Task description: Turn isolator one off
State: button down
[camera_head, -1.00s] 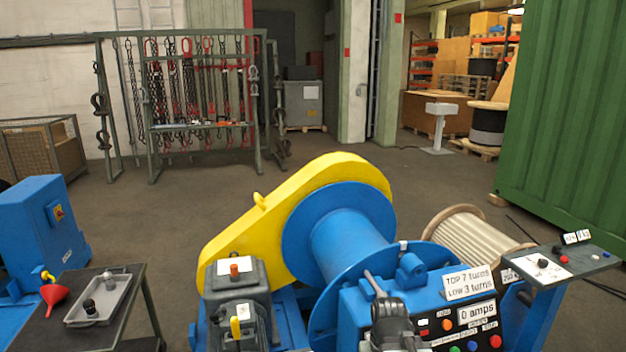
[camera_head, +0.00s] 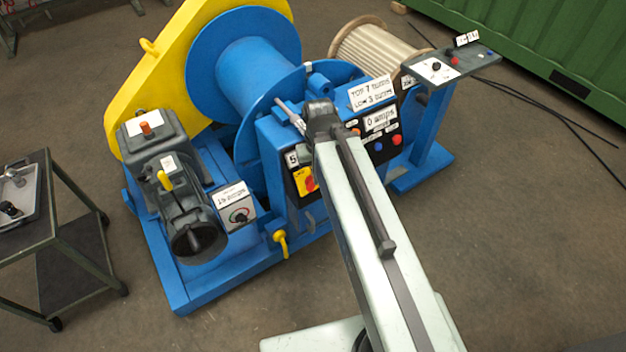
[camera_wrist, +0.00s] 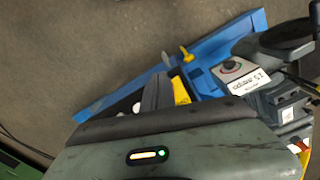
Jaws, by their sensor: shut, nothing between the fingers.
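A rotary switch with a red handle on a yellow plate (camera_head: 306,181) sits on the front of the blue winch's control box, left of my arm. Its label is too small to read fully, so I cannot tell whether it is isolator one. In the wrist view a yellow piece (camera_wrist: 181,91), apparently that plate, shows beside my gripper (camera_wrist: 156,88). My gripper is shut and empty, its grey fingers partly hidden by the wrist housing. I cannot tell whether they touch the switch. In the head view my arm covers part of the panel.
A dial box with a white label (camera_head: 237,208) and a yellow-handled valve (camera_head: 281,243) are left of the switch. A grey motor (camera_head: 180,200) stands further left. A trolley (camera_head: 50,230) is at far left. A small console (camera_head: 450,66) stands right.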

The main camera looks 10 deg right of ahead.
aim_at(308, 181)
jog(key=u, duration=3.4)
jog(key=i, duration=0.7)
jog(key=z, duration=2.6)
